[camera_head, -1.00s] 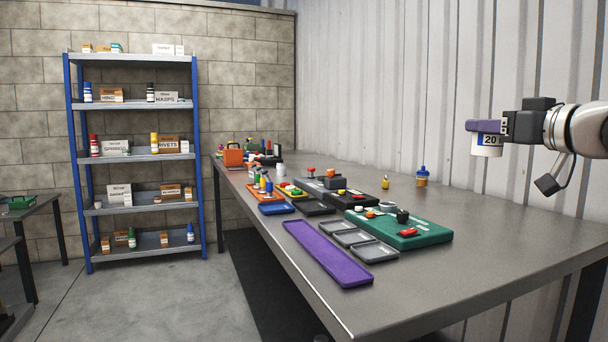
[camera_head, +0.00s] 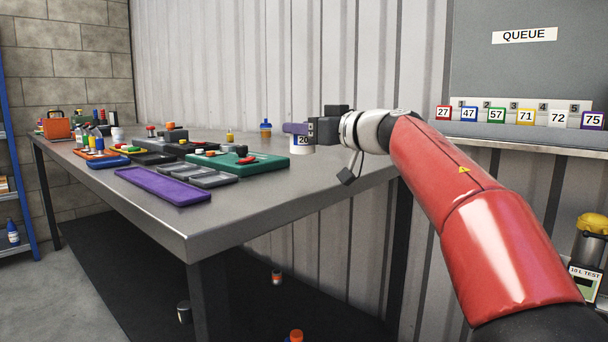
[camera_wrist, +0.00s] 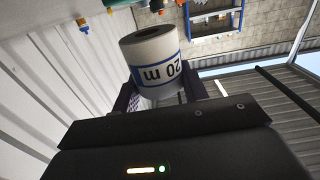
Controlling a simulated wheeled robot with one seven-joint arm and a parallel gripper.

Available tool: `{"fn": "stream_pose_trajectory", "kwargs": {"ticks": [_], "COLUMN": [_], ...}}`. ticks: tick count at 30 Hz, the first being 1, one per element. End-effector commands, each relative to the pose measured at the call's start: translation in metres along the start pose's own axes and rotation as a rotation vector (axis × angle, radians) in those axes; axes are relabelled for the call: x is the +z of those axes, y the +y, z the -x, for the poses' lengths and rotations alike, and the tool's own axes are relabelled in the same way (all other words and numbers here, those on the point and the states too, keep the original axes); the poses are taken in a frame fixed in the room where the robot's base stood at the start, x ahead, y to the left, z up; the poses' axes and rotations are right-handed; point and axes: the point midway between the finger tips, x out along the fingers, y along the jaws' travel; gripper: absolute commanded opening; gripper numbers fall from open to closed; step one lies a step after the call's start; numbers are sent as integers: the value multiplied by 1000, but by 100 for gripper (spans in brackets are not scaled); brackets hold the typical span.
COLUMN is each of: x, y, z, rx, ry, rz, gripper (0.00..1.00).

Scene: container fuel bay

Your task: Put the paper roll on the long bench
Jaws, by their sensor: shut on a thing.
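The paper roll (camera_head: 302,147) is white with a blue-edged label, and my gripper (camera_head: 297,130) is shut on it. In the head view the roll hangs below the purple-tinted fingers, in front of the wall at the right end of the long bench (camera_head: 222,223). In the wrist view the roll (camera_wrist: 155,60) shows its round end and an upside-down "20 m" label between the dark fingers. The bench is a grey metal table, and the roll appears above its top near the right end; the exact gap cannot be told.
A purple tray (camera_head: 163,185), small grey trays (camera_head: 212,179) and a green board (camera_head: 250,165) lie on the bench. A blue-capped bottle (camera_head: 265,128) stands near the wall. The front right bench top is bare. A numbered queue shelf (camera_head: 520,132) is at right.

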Motion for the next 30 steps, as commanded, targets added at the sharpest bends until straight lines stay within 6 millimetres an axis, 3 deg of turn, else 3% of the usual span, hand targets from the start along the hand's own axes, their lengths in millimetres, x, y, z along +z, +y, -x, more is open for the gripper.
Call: {"fn": "stream_pose_trajectory", "kwargs": {"ticks": [7,13,25,26,30], "x": [21,53,55,56,56], "y": [0,0,-1,0,0], "z": [0,0,-1,-1,-1], "rx": [0,1,-1,-1,-1], "ry": [0,-1,0,0,0], "rz": [0,0,0,0,1], "gripper": [17,17,17,45,63]}}
